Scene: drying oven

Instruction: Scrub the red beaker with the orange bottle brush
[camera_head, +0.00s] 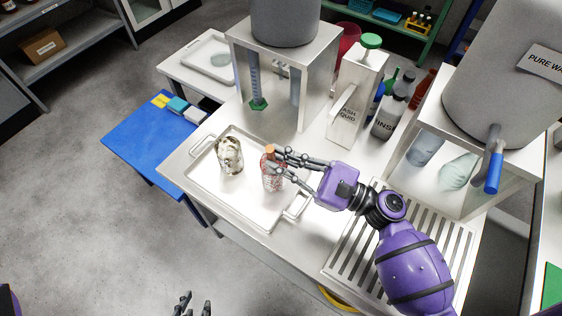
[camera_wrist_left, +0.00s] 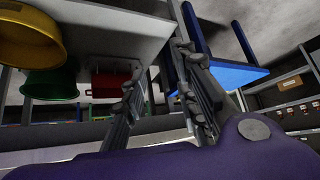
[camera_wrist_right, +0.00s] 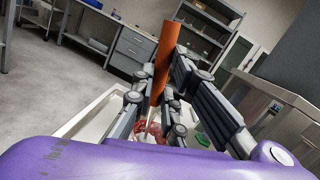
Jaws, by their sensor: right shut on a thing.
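The red beaker (camera_head: 272,181) stands on the white tray, looking clear with reddish marks. The orange handle (camera_head: 270,149) of the bottle brush rises at its mouth; in the right wrist view the handle (camera_wrist_right: 166,60) is upright between the fingers. My right gripper (camera_head: 274,163) is shut on the brush, directly above the beaker. The brush's lower end seems to be inside the beaker, but the fingers partly hide it. In the right wrist view the red beaker (camera_wrist_right: 150,128) shows below the fingers. My left gripper (camera_head: 192,306) is open and empty, low beyond the table's front edge; it also shows in the left wrist view (camera_wrist_left: 158,95).
A second, brown-stained glass vessel (camera_head: 230,157) stands left on the tray (camera_head: 240,207). A metal stand (camera_head: 315,85) is behind, with a wash liquid box (camera_head: 345,118) and rinse bottle (camera_head: 388,120) to its right. A slatted drain rack (camera_head: 350,250) lies at right front.

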